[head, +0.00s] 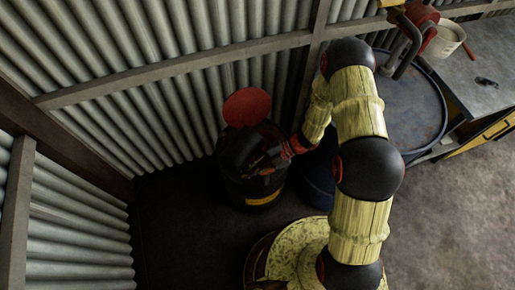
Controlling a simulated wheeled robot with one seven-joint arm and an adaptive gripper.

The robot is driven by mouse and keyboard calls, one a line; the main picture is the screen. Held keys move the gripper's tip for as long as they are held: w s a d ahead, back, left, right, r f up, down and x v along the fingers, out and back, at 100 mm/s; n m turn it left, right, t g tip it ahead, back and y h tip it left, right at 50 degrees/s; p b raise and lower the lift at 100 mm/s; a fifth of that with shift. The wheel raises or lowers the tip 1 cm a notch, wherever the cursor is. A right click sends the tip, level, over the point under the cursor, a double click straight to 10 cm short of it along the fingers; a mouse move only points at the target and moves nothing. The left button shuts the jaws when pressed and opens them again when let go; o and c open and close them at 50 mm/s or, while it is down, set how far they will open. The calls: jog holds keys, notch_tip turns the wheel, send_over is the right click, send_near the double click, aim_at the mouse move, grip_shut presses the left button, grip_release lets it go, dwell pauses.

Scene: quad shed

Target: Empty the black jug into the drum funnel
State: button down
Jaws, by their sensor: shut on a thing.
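A black jug (238,148) is in my gripper (266,164), over the top of a dark drum (262,197) with a yellow label. The jug looks tilted, but dark on dark makes its outline and spout hard to make out. A round red lid (247,107) stands raised at the drum's back, against the wall side. The funnel mouth under the jug is mostly hidden by the jug and gripper. My gripper comes in from the right and is shut on the jug. Whether liquid is flowing cannot be seen.
Corrugated metal walls (150,125) close in behind and left. A dark blue drum (318,180) stands just right, partly behind my arm. A larger blue drum (415,105) with a pump is further right. A bench (480,68) holds a white bucket (445,40). Lower right floor is clear.

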jog(key=shift+w+d+g+y, duration=0.15)
jog(key=shift+g+y, duration=0.15)
jog(key=shift+y, duration=0.2)
notch_tip(320, 180, up, 18)
jog(key=w+d+m+g+y+p, duration=0.1)
jog(key=w+m+g+y+p, duration=0.1)
jog(key=m+y+p, duration=0.2)
jog(key=y+p, duration=0.2)
jog(key=p, duration=0.1)
jog(key=shift+d+r, duration=0.2)
jog(key=shift+d, duration=0.2)
jog(key=shift+w+p, duration=0.1)
jog(key=shift+p, duration=0.2)
dwell(0.7)
